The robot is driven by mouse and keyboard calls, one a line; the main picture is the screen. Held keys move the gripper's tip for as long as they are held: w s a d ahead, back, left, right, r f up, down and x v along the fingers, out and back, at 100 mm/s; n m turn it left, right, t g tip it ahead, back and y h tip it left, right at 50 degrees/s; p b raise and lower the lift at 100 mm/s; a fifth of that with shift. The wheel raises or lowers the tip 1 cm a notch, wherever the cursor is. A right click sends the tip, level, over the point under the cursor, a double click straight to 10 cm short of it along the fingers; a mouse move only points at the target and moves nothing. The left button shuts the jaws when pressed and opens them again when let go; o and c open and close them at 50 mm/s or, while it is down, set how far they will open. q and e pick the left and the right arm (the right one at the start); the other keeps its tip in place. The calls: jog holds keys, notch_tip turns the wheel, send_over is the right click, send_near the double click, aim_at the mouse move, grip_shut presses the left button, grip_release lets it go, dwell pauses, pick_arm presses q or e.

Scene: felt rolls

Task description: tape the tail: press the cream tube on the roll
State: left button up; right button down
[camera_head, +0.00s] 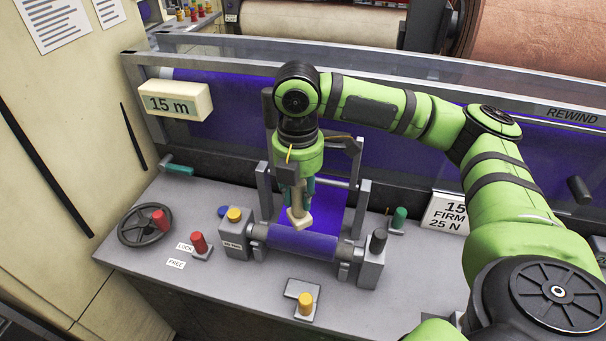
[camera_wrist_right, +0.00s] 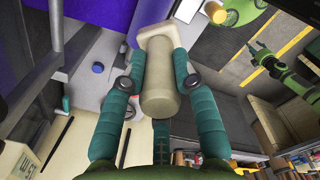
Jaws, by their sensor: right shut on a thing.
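My right gripper (camera_head: 300,192) is shut on the cream tube (camera_head: 297,215) and points down at the small station on the bench. In the right wrist view the teal fingers (camera_wrist_right: 158,82) close on both sides of the tube (camera_wrist_right: 160,100), whose square end faces the purple felt (camera_wrist_right: 103,24). In the head view that end is right above the back edge of the purple roll (camera_head: 305,243); I cannot tell whether it touches. My left gripper (camera_wrist_right: 264,54) is small in the right wrist view, and its opening is unclear.
The roll lies between two grey end blocks (camera_head: 369,267). A handwheel (camera_head: 146,225), a red lever (camera_head: 199,243), a yellow button (camera_head: 305,301) and a green knob (camera_head: 399,217) stand around it. A "15 m" display (camera_head: 176,100) hangs behind. The bench front (camera_head: 235,283) has some bare space.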

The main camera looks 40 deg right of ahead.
aim_at(302, 207)
jog(key=n, duration=0.1)
jog(key=d+r+n, duration=0.1)
jog(key=shift+w+r+n, duration=0.1)
jog(key=shift+w+n, duration=0.2)
jog(key=shift+w, duration=0.05)
jog(key=shift+d+r+n, duration=0.1)
jog(key=shift+d+n, duration=0.05)
jog(key=shift+n, duration=0.35)
pick_arm(q)
jog(key=shift+w+r, duration=0.25)
jog(key=shift+w, duration=0.35)
jog(key=shift+w+r, duration=0.2)
jog(key=shift+w, duration=0.35)
jog(key=shift+a+p, duration=0.1)
jog(key=shift+p, duration=0.2)
pick_arm(e)
jog(key=shift+r+p, duration=0.15)
jog(key=shift+p, duration=0.35)
jog(key=shift+f+b, duration=0.45)
jog(key=shift+f, duration=3.15)
pick_arm(q)
jog(key=shift+s+a+f, duration=0.1)
jog(key=shift+s, duration=0.3)
